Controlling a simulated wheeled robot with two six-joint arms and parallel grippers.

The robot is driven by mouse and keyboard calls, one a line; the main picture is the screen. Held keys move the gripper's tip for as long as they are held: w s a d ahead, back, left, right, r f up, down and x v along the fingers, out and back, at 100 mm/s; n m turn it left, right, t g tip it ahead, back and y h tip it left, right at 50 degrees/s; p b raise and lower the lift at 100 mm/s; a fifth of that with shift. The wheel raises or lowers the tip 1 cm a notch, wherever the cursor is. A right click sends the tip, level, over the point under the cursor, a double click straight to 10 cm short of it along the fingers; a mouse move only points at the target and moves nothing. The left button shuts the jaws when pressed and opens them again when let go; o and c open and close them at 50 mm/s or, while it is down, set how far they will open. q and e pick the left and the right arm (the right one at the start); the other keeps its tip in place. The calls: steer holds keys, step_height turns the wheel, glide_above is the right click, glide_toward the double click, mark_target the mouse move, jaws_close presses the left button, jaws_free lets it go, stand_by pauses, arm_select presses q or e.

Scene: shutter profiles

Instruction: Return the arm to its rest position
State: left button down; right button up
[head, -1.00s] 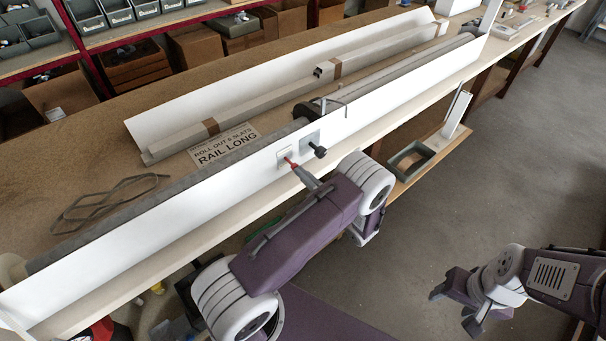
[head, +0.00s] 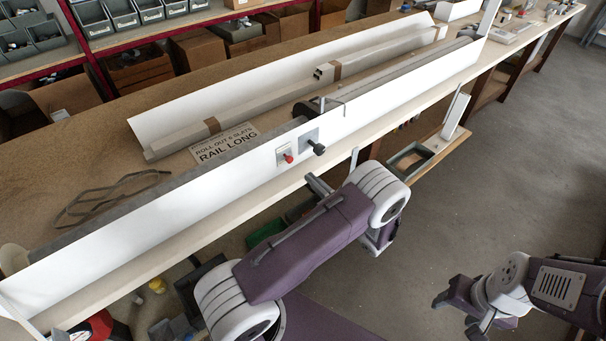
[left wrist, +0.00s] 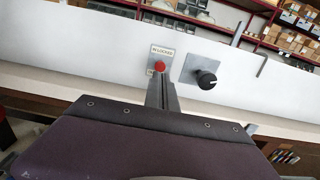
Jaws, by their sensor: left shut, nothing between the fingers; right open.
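My left arm comes in from the bottom left of the head view, bent in front of the bench. Its gripper (head: 318,185) is shut and empty, apart from the white rail and below the red button (head: 289,158). In the left wrist view the narrow shut fingers (left wrist: 161,92) point at the rail, just below the red button (left wrist: 160,67) on its small plate. My right gripper (head: 457,314) is open and empty over the floor at the lower right, clear of the bench.
A black knob (head: 317,148) sticks out of the white rail (head: 150,228) beside the button. The grey floor (head: 510,170) at right is open.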

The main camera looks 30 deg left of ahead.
arm_select(q)
steer(key=v, duration=0.5)
steer(key=shift+d+f+b, duration=0.2)
steer(key=shift+d+b, duration=0.15)
steer(key=shift+b, duration=0.05)
